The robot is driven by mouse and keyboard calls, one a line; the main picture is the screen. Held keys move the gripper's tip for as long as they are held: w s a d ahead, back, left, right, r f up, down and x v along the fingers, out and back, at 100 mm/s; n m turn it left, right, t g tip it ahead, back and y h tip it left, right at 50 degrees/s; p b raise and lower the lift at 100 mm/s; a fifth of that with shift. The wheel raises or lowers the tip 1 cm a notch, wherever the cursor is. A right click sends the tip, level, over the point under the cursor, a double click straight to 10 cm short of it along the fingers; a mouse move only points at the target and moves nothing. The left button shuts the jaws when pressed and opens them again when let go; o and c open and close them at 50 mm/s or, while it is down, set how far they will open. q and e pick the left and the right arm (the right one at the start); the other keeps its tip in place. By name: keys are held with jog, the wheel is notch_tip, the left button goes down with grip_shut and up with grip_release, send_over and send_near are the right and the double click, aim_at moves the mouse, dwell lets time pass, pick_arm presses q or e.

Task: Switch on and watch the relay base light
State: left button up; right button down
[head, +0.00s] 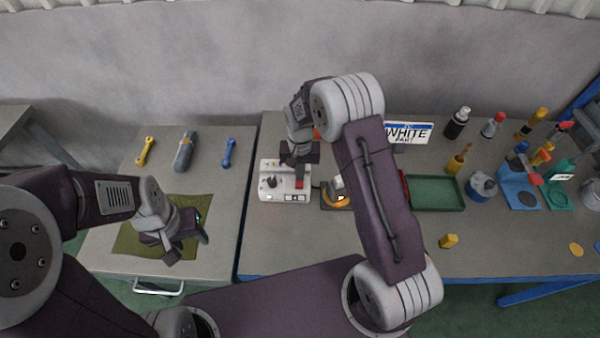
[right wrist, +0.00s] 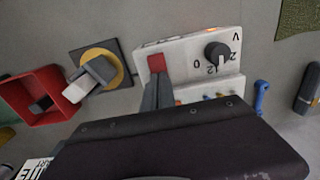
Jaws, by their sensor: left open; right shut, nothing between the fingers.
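A white power supply box (head: 272,194) stands on the right bench. In the right wrist view its face (right wrist: 190,68) has a black knob (right wrist: 217,55) among marks 0, 12 and 24 V, a red switch (right wrist: 156,63), and an orange glow at its edge. My right gripper (right wrist: 157,88) is shut and empty, its fingertips at the red switch; whether they press it I cannot tell. Beside the box is the relay base (right wrist: 82,56), a dark square with a yellow ring and a pale block on it. It shows a bright spot in the head view (head: 340,200). My left gripper (head: 180,248) is open over the green mat.
The green mat (head: 128,243) lies on the left bench below two wrenches and a grey-blue tool (head: 184,152). A red bin (right wrist: 28,82) stands beyond the relay base. A green tray (head: 437,207), bottles and fixtures stand at right. My right arm hides part of the bench.

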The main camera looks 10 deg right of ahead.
jog(key=shift+s+f, duration=0.1)
jog(key=shift+s, duration=0.25)
jog(key=shift+s+a, duration=0.15)
jog(key=shift+s, duration=0.15)
jog(key=shift+s+a, duration=0.1)
jog(key=shift+s, duration=0.15)
notch_tip(320, 180, up, 4)
jog(key=p, duration=0.4)
jog(key=shift+w+r, duration=0.1)
jog(key=shift+r, duration=0.15)
notch_tip(320, 180, up, 5)
jog(key=b, duration=0.1)
notch_tip(320, 180, up, 4)
send_over(301, 182)
jog(key=shift+s+a+r, duration=0.2)
jog(key=shift+a+r, duration=0.1)
jog(key=shift+r, duration=0.1)
